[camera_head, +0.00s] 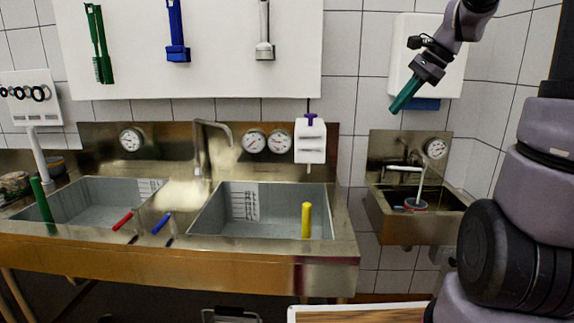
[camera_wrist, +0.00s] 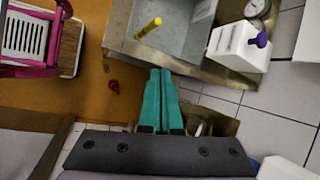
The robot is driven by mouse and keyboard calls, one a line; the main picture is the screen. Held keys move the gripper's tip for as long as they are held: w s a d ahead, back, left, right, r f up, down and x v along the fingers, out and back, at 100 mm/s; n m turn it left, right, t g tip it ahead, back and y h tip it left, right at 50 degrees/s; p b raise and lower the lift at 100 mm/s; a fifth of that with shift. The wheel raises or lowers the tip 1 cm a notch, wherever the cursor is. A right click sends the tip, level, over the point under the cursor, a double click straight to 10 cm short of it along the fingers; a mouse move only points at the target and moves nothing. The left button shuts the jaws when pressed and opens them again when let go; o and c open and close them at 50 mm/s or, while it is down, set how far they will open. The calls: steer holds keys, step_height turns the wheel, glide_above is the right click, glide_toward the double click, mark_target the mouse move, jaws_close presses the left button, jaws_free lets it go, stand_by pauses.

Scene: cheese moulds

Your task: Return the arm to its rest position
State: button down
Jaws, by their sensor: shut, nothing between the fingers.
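My gripper (camera_head: 405,97) has teal fingers and is shut and empty. In the head view it is raised at the upper right, pointing down and to the left, in front of the wall above the small sink. In the wrist view my gripper (camera_wrist: 160,72) shows its two teal fingers side by side, touching nothing. My arm shows at the right of the head view, partly cut off by the frame edge.
A steel double sink (camera_head: 320,248) stands at left and centre, with a yellow handle (camera_head: 306,220) upright in its right basin. A small wall sink (camera_head: 385,225) is at right. A white dispenser (camera_head: 310,143) hangs on the wall. A pink-framed item (camera_wrist: 52,40) lies below.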

steer(key=s+a+r+n+t+h, duration=0.1)
steer(key=s+n+t, duration=0.1)
steer(key=s+n, duration=0.3)
steer(key=s+a+r+n+t+h, duration=0.1)
steer(key=s+n, duration=0.5)
steer(key=s, duration=0.7)
steer(key=shift+a+t+h, duration=0.4)
steer(key=shift+a+h, duration=0.3)
